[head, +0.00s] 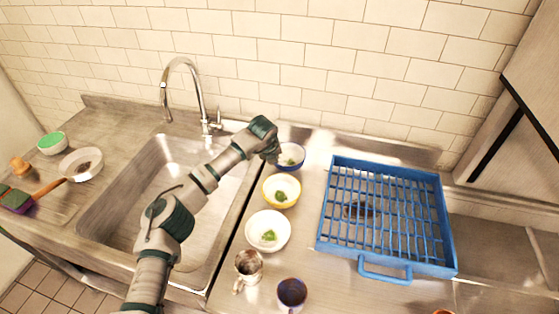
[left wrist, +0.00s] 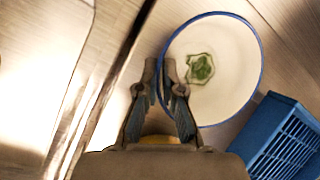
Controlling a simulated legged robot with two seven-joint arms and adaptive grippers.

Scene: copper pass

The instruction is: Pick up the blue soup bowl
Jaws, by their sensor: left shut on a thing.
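The blue soup bowl (head: 299,151), white inside with a blue rim and a green leaf scrap in it, stands on the steel counter at the back, right of the sink. My left gripper (head: 276,158) reaches it from the left, across the sink. In the left wrist view, my left gripper (left wrist: 164,75) is shut on the near-left rim of the blue bowl (left wrist: 235,85), one finger inside and one outside. The bowl looks upright; I cannot tell whether it touches the counter. My right gripper is not in view.
A yellow bowl (head: 270,196) and a white bowl (head: 253,238) stand in front of the blue bowl. A metal mug (head: 249,266) and dark blue cup (head: 292,294) are nearer. A blue rack (head: 365,257) is at the right; the sink (head: 113,218) and faucet (head: 201,100) are left.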

